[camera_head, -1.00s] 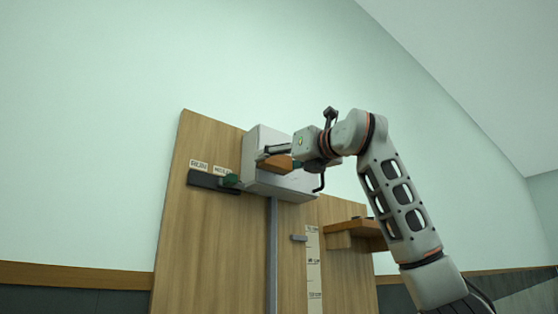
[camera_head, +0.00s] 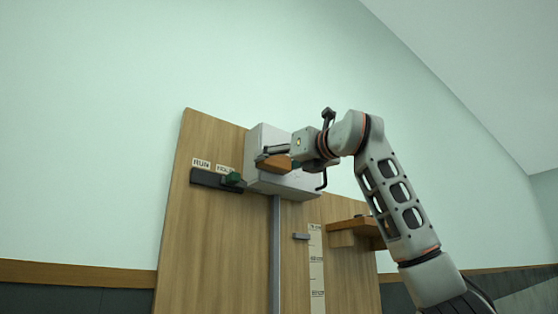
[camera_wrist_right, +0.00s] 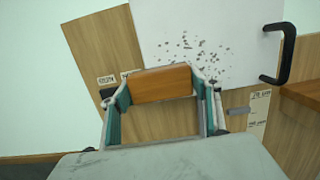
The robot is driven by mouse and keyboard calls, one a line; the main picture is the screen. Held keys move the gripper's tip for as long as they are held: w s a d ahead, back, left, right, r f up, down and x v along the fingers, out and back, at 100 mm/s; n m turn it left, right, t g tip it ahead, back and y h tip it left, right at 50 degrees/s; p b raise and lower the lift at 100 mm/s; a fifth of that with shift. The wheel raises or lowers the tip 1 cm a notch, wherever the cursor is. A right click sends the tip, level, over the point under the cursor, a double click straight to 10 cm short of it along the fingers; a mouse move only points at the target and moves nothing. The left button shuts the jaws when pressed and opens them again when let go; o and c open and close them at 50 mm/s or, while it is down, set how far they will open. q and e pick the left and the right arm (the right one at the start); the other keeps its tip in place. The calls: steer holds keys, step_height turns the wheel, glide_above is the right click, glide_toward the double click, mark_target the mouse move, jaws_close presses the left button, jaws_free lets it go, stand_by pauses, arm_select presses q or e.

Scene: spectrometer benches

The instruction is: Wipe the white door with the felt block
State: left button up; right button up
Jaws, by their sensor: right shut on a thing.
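The white door (camera_wrist_right: 235,25) is the front of a white box (camera_head: 264,142) high on a wooden panel. In the right wrist view it carries a patch of dark grey specks (camera_wrist_right: 190,48) and a black handle (camera_wrist_right: 284,52) at its right. My right gripper (camera_wrist_right: 162,84) is shut on the felt block, an orange-brown block (camera_wrist_right: 160,82) held across the fingertips. In the head view the block (camera_head: 272,163) is in front of the box's lower left part. The specks lie above the block in the wrist view. Whether the block touches the door I cannot tell. My left gripper is not in view.
A dark rail (camera_head: 205,180) with a green knob (camera_head: 234,179) and labels above it is left below the box. A wooden shelf (camera_head: 352,226) juts out at the right. A grey vertical strip (camera_head: 275,250) and a marked scale (camera_head: 316,265) run below.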

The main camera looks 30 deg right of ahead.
steer(key=shift+w, duration=0.25)
steer(key=shift+d, duration=0.1)
